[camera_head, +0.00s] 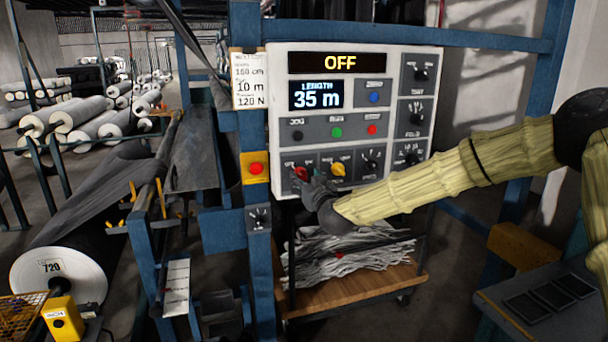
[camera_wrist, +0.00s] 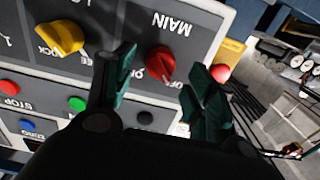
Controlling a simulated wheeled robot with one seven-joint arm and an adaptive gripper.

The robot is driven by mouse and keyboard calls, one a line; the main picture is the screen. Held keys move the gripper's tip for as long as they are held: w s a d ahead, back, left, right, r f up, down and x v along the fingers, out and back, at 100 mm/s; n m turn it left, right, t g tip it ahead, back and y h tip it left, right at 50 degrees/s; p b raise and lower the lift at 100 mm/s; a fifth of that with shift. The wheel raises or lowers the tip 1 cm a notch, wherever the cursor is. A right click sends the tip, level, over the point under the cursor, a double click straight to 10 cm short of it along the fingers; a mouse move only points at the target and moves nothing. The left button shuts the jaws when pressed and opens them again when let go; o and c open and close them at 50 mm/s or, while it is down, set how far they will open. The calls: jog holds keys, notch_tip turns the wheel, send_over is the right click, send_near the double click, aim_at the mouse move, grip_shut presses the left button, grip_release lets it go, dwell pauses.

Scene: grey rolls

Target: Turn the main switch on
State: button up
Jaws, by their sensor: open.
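The control panel (camera_head: 380,60) is light grey, with a top display (camera_head: 341,62) that reads OFF. The main switch is a red rotary knob (camera_head: 301,173) at the panel's lower left, partly covered by my gripper in the head view. In the wrist view the red knob (camera_wrist: 160,63) shows between my fingers, under the label MAIN. My gripper (camera_head: 312,183) is in front of the knob; in the wrist view its dark green fingertips (camera_wrist: 160,82) are spread apart, one on each side of the knob. I cannot tell whether they touch it.
A yellow knob (camera_head: 338,169) sits just right of the red one and also shows in the wrist view (camera_wrist: 60,38). A red emergency button (camera_head: 256,168) on a yellow box is to the left. A screen (camera_head: 316,95) reads LENGTH 35 m. A cart with scraps (camera_head: 350,258) stands below.

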aim_at(304, 177)
jog(key=shift+x, duration=1.55)
jog(key=shift+c, duration=0.2)
jog(key=c, duration=1)
